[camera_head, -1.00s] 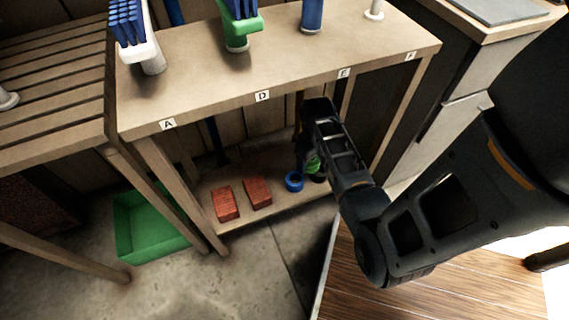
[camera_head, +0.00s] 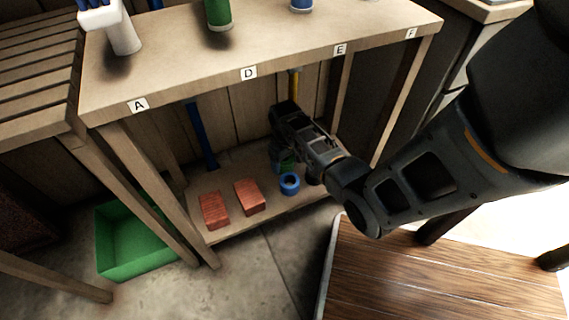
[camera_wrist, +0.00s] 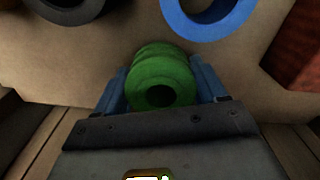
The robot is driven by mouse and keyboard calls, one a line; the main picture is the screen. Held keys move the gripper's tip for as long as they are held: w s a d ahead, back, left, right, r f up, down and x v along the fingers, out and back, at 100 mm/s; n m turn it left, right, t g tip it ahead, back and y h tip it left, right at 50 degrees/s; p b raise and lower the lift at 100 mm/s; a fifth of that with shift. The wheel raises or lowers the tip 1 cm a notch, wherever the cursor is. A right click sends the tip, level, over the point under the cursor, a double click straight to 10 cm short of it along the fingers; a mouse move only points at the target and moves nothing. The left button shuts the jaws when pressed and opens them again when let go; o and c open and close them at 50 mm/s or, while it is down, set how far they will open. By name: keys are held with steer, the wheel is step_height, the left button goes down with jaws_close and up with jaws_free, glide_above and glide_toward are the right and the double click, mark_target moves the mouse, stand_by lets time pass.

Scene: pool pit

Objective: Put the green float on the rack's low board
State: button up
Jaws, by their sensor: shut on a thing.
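The green float (camera_wrist: 162,78) is a ridged green cylinder with a dark hole in its end. My gripper (camera_wrist: 162,88) is shut on it, with a blue finger on each side in the wrist view. In the head view the float (camera_head: 287,167) is partly hidden by my gripper (camera_head: 282,160), which reaches in under the rack's top. The rack's low board (camera_head: 235,229) lies just below. I cannot tell whether the float touches the board.
A blue ring (camera_head: 290,184) stands on the low board beside the float, with a dark ring (camera_wrist: 68,10) near it. Two red bricks (camera_head: 214,210) (camera_head: 250,197) lie to the left. The top board (camera_head: 185,75) is above my gripper. A green crate (camera_head: 125,262) stands on the floor.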

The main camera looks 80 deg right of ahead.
steer(key=o, duration=1.1)
steer(key=shift+r, duration=0.1)
